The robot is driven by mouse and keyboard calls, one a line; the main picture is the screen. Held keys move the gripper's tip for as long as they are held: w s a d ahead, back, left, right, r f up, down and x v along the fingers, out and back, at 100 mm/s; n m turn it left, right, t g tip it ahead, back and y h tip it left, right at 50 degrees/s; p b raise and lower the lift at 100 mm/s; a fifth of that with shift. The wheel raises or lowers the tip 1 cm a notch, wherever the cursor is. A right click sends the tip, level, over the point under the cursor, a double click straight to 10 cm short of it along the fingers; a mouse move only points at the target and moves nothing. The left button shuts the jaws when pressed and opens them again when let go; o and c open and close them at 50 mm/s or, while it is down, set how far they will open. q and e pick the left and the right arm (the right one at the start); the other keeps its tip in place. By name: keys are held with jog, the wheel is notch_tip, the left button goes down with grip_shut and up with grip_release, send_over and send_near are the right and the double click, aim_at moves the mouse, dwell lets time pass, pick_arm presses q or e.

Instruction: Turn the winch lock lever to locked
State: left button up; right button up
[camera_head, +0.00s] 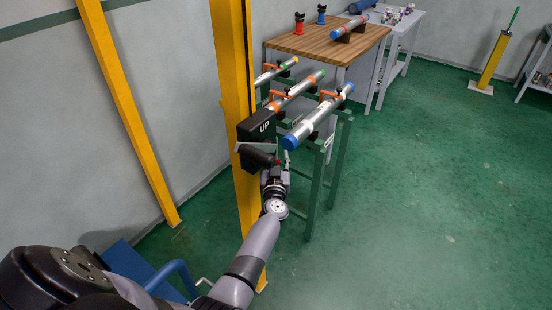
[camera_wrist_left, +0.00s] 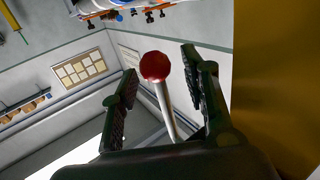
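The winch lock lever (camera_wrist_left: 165,104) is a pale metal rod with a red ball knob (camera_wrist_left: 155,66). In the left wrist view it stands between the two fingers of my left gripper (camera_wrist_left: 160,62), with a gap on each side. The fingers are open and do not visibly grip it. In the head view my left gripper (camera_head: 274,176) is just below the black winch housing (camera_head: 262,126) marked "UP" on the yellow post (camera_head: 232,70). The lever is mostly hidden there, and whether it is locked cannot be told. My right gripper is out of view.
A green stand (camera_head: 316,190) close to the right of my left gripper holds several pipes (camera_head: 318,117) with coloured ends. A wooden-topped table (camera_head: 312,43) stands behind it. A blue frame (camera_head: 150,275) is at lower left. The green floor at right is open.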

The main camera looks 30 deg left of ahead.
pick_arm(q)
grip_shut()
dwell(0.3)
dwell(0.5)
